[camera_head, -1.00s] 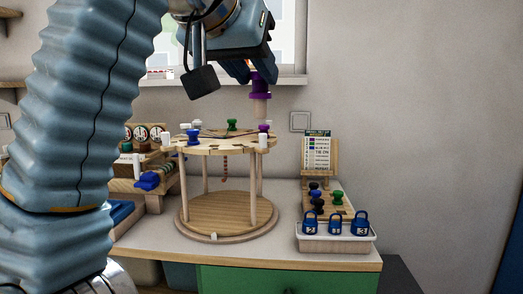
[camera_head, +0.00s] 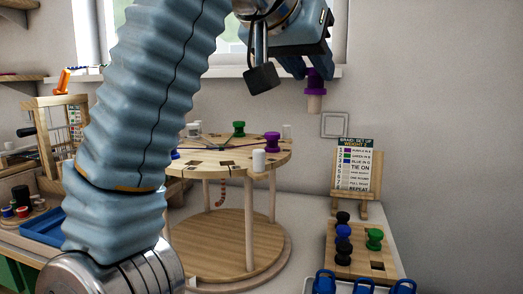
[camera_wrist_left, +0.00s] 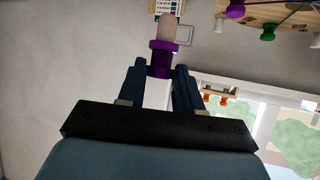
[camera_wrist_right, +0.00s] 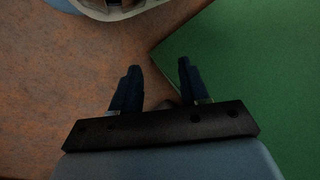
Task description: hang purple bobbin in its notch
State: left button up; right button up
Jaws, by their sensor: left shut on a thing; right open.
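A purple bobbin (camera_head: 316,86) with a pale wooden lower end hangs in my left gripper (camera_head: 304,72), high above the table and right of the round stand. The left wrist view shows it (camera_wrist_left: 160,60) between the two fingertips. The round wooden stand (camera_head: 210,165) has a notched top with a second purple bobbin (camera_head: 272,142), a green bobbin (camera_head: 239,128) and white bobbins around its rim. My left arm hides the stand's left part. My right gripper (camera_wrist_right: 157,85) is open and empty in the right wrist view, over a brown floor and a green surface.
A wooden board (camera_head: 344,262) with green, blue and black bobbins lies at the right, before a card (camera_head: 358,165) on an easel. Blue weights (camera_head: 324,283) stand at the bottom edge. Shelves and a blue tray (camera_head: 42,228) are at the left. The air around the held bobbin is clear.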

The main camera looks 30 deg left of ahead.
pick_arm(q)
jog(key=w+a+f, duration=0.1)
jog(key=a+f, duration=0.1)
jog(key=a, duration=0.1)
jog(key=w+a+f, duration=0.1)
jog(key=a+f, duration=0.2)
jog(key=a, duration=0.1)
jog(key=w+a+f+b, duration=0.1)
jog(key=a+f, duration=0.2)
jog(key=a, duration=0.1)
jog(key=shift+w+f, duration=0.25)
jog(key=shift+w, duration=0.05)
jog(key=shift+w+a+f, duration=0.1)
jog(key=shift+a+f, duration=0.05)
jog(key=shift+a, duration=0.05)
jog(key=f+b, duration=0.2)
jog(key=f, duration=0.1)
jog(key=shift+a+f, duration=0.3)
jog(key=shift+a, duration=0.1)
grip_shut()
jog(key=shift+w+f, duration=0.1)
jog(key=shift+f, duration=0.05)
jog(key=shift+f+b, duration=0.15)
jog(key=shift+b, duration=0.15)
jog(key=o, duration=1)
grip_release()
